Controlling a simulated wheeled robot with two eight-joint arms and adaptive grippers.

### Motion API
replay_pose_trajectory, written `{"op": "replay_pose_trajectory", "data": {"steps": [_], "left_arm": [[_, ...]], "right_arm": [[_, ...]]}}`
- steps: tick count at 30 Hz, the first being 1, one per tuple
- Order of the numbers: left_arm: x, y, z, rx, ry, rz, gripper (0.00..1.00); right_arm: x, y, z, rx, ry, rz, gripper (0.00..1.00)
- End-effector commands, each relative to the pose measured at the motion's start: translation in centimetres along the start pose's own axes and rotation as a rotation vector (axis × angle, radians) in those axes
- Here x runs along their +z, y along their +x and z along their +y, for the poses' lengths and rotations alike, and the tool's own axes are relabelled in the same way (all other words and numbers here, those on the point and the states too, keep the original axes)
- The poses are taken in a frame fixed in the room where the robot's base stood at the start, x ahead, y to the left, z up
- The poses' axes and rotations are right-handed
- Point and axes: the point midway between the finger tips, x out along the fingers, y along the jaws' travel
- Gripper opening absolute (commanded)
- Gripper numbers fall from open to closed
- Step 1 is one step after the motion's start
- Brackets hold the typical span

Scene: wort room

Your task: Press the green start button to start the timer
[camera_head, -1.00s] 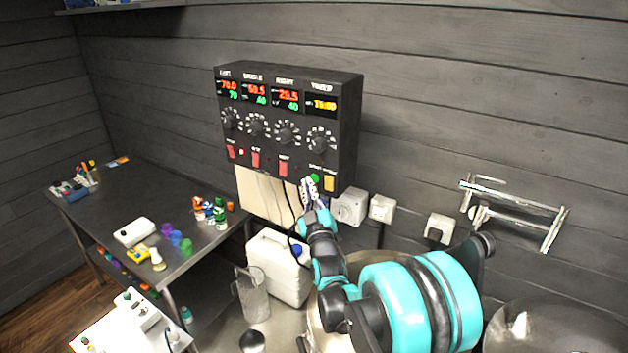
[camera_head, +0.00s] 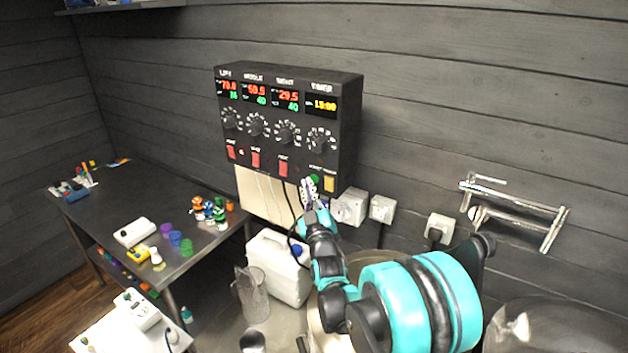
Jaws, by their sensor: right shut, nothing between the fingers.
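The black control box (camera_head: 345,125) hangs on the wall, with several displays along its top. The timer display (camera_head: 321,105) at its right end shows orange digits that look like 15:00. The green start button (camera_head: 314,179) is at the lower right of the box face, beside a yellow button (camera_head: 329,183). My right gripper (camera_head: 307,187) is shut and empty, its tips right by the green button, a little below and left of it in the picture. I cannot tell whether the tips touch it. My left gripper is not in view.
Dials and red switches (camera_head: 255,159) fill the rest of the box face. Wall sockets (camera_head: 382,208) and a pipe rack (camera_head: 515,210) are to the right. A white canister (camera_head: 280,268) and a clear jug (camera_head: 251,295) stand below. A metal table (camera_head: 120,190) with small items is left.

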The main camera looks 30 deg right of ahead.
Motion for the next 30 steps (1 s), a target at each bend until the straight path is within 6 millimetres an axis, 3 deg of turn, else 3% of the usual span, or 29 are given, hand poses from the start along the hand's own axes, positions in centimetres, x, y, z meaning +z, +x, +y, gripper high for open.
{"op": "replay_pose_trajectory", "data": {"steps": [30], "left_arm": [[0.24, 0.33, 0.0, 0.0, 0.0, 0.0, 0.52]], "right_arm": [[0.53, 0.74, 0.56, 0.0, 0.001, 0.0, 0.0]]}}
